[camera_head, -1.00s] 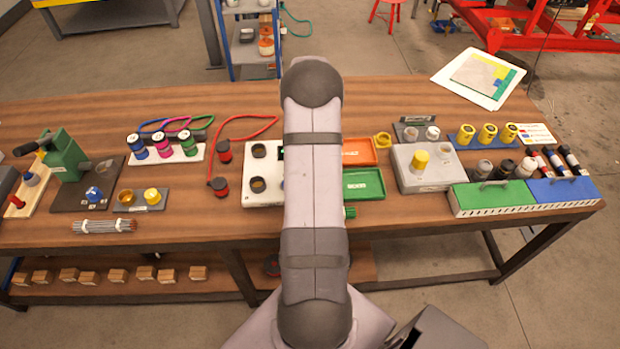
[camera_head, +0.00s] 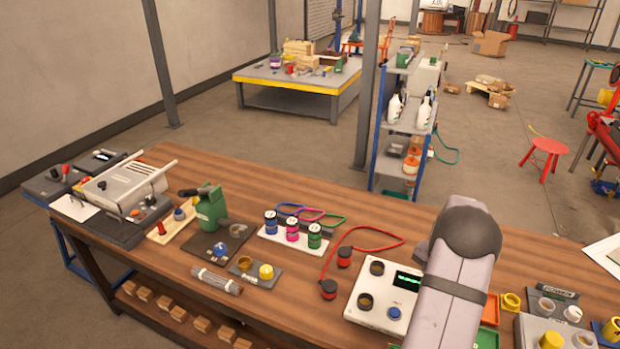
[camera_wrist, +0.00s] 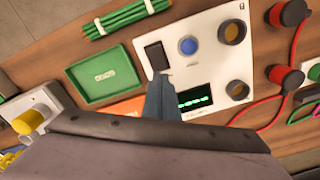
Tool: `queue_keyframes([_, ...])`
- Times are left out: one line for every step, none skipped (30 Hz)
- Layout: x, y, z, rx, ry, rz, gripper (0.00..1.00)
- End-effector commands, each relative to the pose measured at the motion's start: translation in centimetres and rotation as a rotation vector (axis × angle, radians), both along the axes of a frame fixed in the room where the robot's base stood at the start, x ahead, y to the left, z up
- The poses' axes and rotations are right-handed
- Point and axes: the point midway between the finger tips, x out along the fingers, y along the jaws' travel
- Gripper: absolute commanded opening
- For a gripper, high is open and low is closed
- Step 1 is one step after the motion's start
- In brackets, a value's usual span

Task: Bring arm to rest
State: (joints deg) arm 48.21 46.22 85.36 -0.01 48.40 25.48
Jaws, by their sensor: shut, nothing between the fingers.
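My gripper (camera_wrist: 162,88) shows in the wrist view as narrow blue-grey fingers, closed together with nothing between them. The fingertips overlap the lower left part of a white panel device (camera_wrist: 211,70), beside its lit green display (camera_wrist: 195,97). I cannot tell how far above the panel they are. In the head view my grey arm rises at the lower right and covers part of the same white device (camera_head: 361,308). The gripper itself is hidden in the head view.
Near the gripper lie a green tray (camera_wrist: 82,72), green rods (camera_wrist: 122,19), a grey box with a yellow knob (camera_wrist: 30,121) and red plugs (camera_wrist: 285,76) on a red cable. Left on the bench stand a green press (camera_head: 210,207) and spools (camera_head: 292,229). A shelf rack (camera_head: 402,135) stands behind.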

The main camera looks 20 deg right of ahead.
Motion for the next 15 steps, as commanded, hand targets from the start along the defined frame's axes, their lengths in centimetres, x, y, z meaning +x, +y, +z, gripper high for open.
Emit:
queue_keyframes([0.0, 0.0, 0.0, -0.002, -0.002, 0.023, 0.00])
queue_keyframes([0.1, -0.1, 0.0, -0.003, -0.003, 0.042, 0.00])
queue_keyframes([0.2, -0.2, 0.0, -0.008, -0.006, 0.073, 0.00])
queue_keyframes([0.3, -0.3, 0.0, -0.012, -0.010, 0.102, 0.00])
queue_keyframes([0.3, -0.3, -0.1, -0.015, -0.012, 0.134, 0.00])
queue_keyframes([-0.5, 0.5, -1.0, 0.003, 0.002, 0.182, 0.00])
queue_keyframes([-1.3, 1.5, -1.7, 0.022, 0.017, 0.212, 0.00])
queue_keyframes([-2.1, 2.4, -2.4, 0.044, 0.031, 0.235, 0.00])
queue_keyframes([-3.3, 3.7, -3.3, 0.074, 0.051, 0.264, 0.00])
queue_keyframes([-4.3, 4.8, -4.0, 0.099, 0.065, 0.285, 0.00])
queue_keyframes([-5.3, 5.9, -4.4, 0.122, 0.079, 0.306, 0.00])
queue_keyframes([-6.6, 7.4, -4.7, 0.149, 0.095, 0.331, 0.00])
queue_keyframes([-7.6, 8.5, -4.7, 0.167, 0.104, 0.349, 0.00])
queue_keyframes([-8.5, 9.6, -4.5, 0.184, 0.112, 0.370, 0.00])
queue_keyframes([-9.4, 11.2, -4.2, 0.201, 0.122, 0.400, 0.00])
